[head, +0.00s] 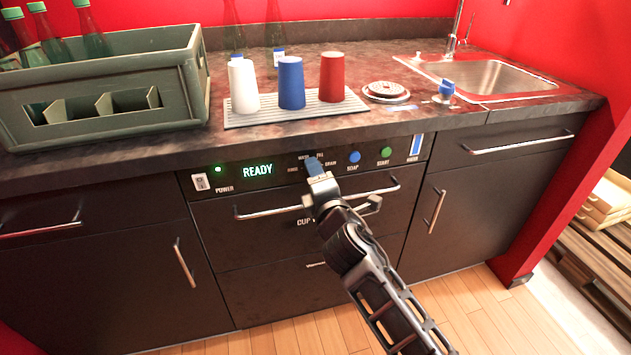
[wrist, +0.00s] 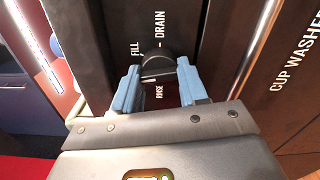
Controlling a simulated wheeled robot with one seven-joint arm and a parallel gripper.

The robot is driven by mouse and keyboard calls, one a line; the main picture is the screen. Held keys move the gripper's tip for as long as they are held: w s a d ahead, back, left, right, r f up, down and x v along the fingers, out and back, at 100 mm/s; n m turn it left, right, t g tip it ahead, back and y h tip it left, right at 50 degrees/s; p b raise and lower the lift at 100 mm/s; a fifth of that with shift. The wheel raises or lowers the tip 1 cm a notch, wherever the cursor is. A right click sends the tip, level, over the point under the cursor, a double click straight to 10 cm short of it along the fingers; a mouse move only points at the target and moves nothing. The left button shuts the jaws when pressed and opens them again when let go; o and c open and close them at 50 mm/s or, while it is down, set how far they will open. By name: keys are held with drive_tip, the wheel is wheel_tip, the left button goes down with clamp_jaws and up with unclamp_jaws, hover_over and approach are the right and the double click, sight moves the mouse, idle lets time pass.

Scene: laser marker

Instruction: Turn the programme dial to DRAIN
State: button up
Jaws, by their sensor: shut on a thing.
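The programme dial (wrist: 155,66) is a dark round knob on the black control panel. In the wrist view the words FILL, DRAIN and RINSE stand around it, and a thin pale line shows on its near side by RINSE. I cannot tell for sure which word it points to. My gripper (wrist: 158,86) has its two blue fingers on either side of the knob, shut on it. In the head view my gripper (head: 314,167) reaches up to the panel and its fingers hide the dial.
The panel (head: 278,180) also carries a power switch (head: 200,182), a lit READY display (head: 257,170), a blue SOAP button (head: 354,157) and a green START button (head: 386,152). A drawer handle (head: 268,211) runs just below. Cups stand on a rack (head: 345,107) on the counter above.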

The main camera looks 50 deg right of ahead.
drive_tip(key=m+b, duration=0.2)
drive_tip(key=m, duration=0.2)
drive_tip(key=shift+f+m, duration=0.15)
drive_tip(key=shift+m, duration=0.15)
drive_tip(key=m+b, duration=0.3)
drive_tip(key=m, duration=0.2)
drive_tip(key=shift+b, duration=0.4)
drive_tip(key=m+b, duration=0.3)
drive_tip(key=m, duration=0.2)
drive_tip(key=shift+m+b, duration=0.3)
drive_tip(key=shift+m, duration=0.1)
drive_tip(key=shift+d+m+b, duration=0.1)
drive_tip(key=shift+m+b, duration=1.2)
drive_tip(key=shift+m, duration=1)
drive_tip(key=o, duration=1.1)
drive_tip(key=shift+r, duration=0.2)
drive_tip(key=shift+c, duration=0.2)
drive_tip(key=shift+s, duration=0.1)
drive_tip(key=v, duration=0.7)
drive_tip(key=shift+s+a, duration=0.25)
drive_tip(key=shift+s, duration=0.05)
